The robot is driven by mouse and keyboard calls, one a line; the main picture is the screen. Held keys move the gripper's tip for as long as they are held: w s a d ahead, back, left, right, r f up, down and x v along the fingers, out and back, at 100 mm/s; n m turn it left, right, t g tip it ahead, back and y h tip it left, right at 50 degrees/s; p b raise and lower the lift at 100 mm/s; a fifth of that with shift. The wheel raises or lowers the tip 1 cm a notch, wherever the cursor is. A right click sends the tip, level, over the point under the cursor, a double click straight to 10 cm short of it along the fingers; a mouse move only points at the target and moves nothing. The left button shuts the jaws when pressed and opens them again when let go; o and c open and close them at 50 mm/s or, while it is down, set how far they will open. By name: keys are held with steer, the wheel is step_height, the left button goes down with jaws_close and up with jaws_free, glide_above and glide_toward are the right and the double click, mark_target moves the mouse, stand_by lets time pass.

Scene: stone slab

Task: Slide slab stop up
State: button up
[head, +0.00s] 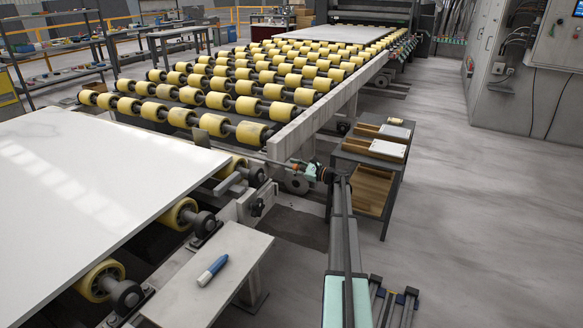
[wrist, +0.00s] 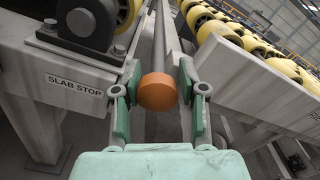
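In the wrist view an orange knob (wrist: 157,92) sits between the two fingers of my gripper (wrist: 160,80), at the near end of a grey rod (wrist: 160,35). The fingers flank the knob closely; whether they press on it is unclear. A "SLAB STOP" label (wrist: 75,86) is on the beam to the left. In the head view my gripper (head: 305,170) is beside the gap between the slab bed and the roller conveyor. The knob is hard to make out there. A small tan plate (head: 214,125) stands upright near the white slab's (head: 90,185) far right corner.
The yellow roller conveyor (head: 240,105) and its side beam (head: 325,110) lie beyond my gripper. A small table with wooden trays (head: 376,148) stands close on the right. The floor farther right is clear.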

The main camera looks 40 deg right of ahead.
steer(key=v, duration=1.1)
